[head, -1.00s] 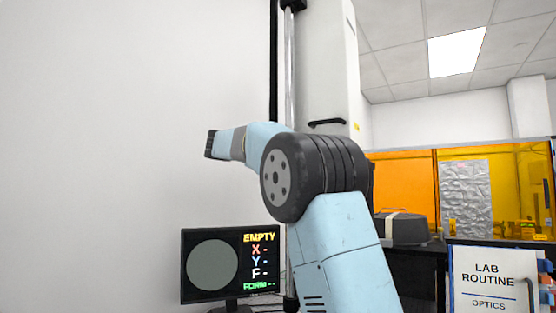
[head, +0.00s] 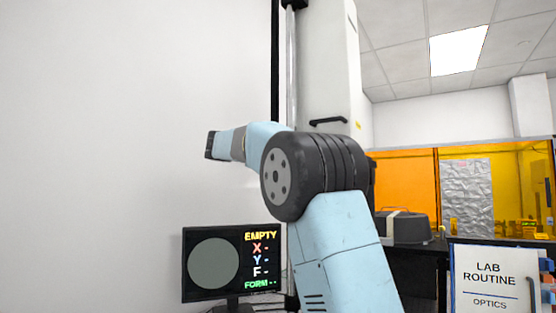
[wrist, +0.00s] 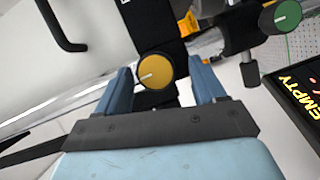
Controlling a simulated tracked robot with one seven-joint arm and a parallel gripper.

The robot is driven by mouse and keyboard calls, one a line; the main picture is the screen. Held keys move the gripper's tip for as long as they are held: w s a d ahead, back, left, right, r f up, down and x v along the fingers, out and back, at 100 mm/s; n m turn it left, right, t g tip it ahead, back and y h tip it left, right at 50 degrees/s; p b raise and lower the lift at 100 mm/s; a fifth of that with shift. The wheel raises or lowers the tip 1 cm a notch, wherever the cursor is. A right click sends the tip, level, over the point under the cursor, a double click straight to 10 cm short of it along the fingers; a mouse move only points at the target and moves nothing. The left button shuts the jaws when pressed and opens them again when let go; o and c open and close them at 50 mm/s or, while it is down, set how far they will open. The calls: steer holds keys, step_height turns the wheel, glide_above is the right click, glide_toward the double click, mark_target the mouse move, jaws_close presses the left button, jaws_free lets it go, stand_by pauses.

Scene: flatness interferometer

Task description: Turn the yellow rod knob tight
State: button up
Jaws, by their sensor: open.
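The yellow rod knob (wrist: 154,71) is in the middle of the wrist view, round, with a pale pointer line on its face. It sits against a black clamp body. My gripper (wrist: 160,80) is open, with one blue finger to the left of the knob and one to the right. The knob appears between the fingers in the picture; I cannot tell how deep it sits between them. No contact shows. In the head view my arm reaches up and left, and neither the fingers nor the yellow knob can be seen there.
A green knob (wrist: 281,15) on a dark clamp is at upper right in the wrist view. The monitor (head: 231,264) reads EMPTY. A vertical metal rod (head: 291,80) stands beside a white cabinet (head: 328,70) with a black handle (head: 328,121). A lab routine sign (head: 488,274) is at right.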

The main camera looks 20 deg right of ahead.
steer(key=v, duration=1.3)
steer(key=shift+a, duration=0.35)
steer(key=shift+s, duration=0.1)
steer(key=s+d+f+n+y, duration=0.2)
steer(key=s+d+f+y, duration=0.5)
steer(key=s+d+f, duration=0.55)
steer(key=s+a+f+m+y, duration=0.1)
steer(key=s+a+f+y, duration=0.2)
steer(key=s+f, duration=0.9)
steer(key=s+a+f+m+t+y, duration=0.1)
steer(key=s+a+f+y, duration=0.3)
steer(key=s+f, duration=0.9)
steer(key=shift+s+f+m+y, duration=0.35)
steer(key=shift+s+m+y, duration=0.1)
steer(key=shift+y, duration=0.75)
